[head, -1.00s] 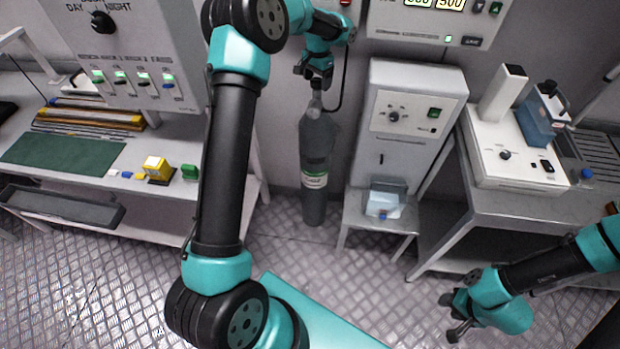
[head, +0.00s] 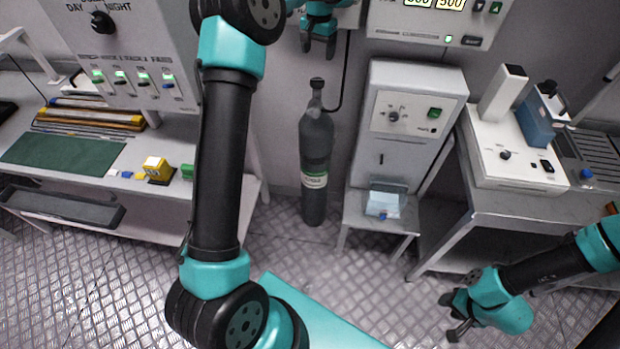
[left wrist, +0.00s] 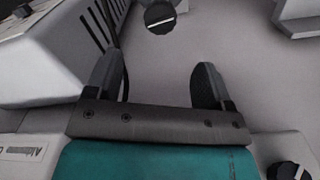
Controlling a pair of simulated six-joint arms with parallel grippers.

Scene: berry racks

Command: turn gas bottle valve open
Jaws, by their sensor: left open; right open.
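The dark grey gas bottle (head: 314,150) stands upright on the floor against the back wall, with a pale label. Its black valve (head: 317,83) is on top, uncovered. My left gripper (head: 319,52) is open and empty above the valve, clear of it. In the left wrist view my left gripper (left wrist: 157,80) shows both fingers apart with nothing between them. A round black knob with a white line (left wrist: 159,17), which looks like the valve, lies beyond the fingertips at the top. My right gripper (head: 458,318) is open and empty at the lower right, far from the bottle.
A grey cabinet (head: 405,125) stands on a low stand right of the bottle. A dark hose (head: 342,85) rises from the valve. A workbench (head: 80,150) is at the left, a metal table (head: 530,207) at the right. A display panel (head: 425,25) hangs above.

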